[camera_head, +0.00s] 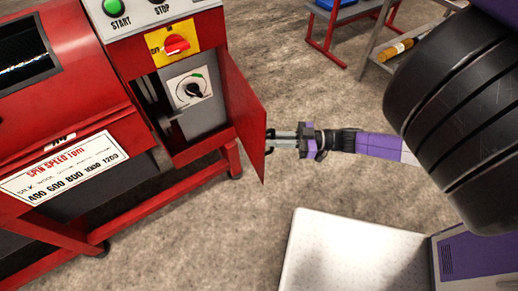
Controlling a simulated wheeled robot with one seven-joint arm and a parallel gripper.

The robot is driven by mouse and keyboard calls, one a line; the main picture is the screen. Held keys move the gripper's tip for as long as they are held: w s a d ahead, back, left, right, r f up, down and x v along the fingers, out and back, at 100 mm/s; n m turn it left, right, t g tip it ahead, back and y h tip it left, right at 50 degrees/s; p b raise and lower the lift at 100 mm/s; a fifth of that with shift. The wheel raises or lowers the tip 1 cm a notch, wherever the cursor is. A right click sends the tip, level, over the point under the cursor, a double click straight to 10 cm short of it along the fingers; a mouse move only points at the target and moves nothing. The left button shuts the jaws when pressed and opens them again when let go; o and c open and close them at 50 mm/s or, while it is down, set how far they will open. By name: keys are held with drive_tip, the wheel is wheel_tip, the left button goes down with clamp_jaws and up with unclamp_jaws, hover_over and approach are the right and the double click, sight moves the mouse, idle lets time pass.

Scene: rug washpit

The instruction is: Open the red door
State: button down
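The red door (243,112) is on the front of the red machine and stands swung well open. A compartment (178,105) shows behind it, with a dial (190,90) on a white plate inside. My gripper (272,141) is at the door's outer face near its free edge, reaching in from the right. Its fingertips are at or very near the door edge. I cannot tell whether the fingers are closed on a handle, as that spot is small and partly hidden.
The machine (70,100) fills the left side, with a green START button (113,7) and a red switch (175,45) above the compartment. A red-legged bench (340,25) and a shelf with a bottle (397,49) stand at the back right. Bare floor (325,105) lies between.

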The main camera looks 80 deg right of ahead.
drive_tip(key=shift+s+d+b, duration=0.35)
drive_tip(key=shift+s+d, duration=0.15)
drive_tip(key=shift+d, duration=0.3)
drive_tip(key=shift+s+d+b, duration=0.35)
drive_tip(key=shift+s+d, duration=0.1)
drive_tip(key=shift+d, duration=0.35)
drive_tip(key=c, duration=1.5)
unclamp_jaws()
drive_tip(key=shift+o, duration=0.2)
drive_tip(key=shift+a, duration=0.1)
drive_tip(key=v, duration=0.7)
drive_tip(key=shift+s, duration=0.4)
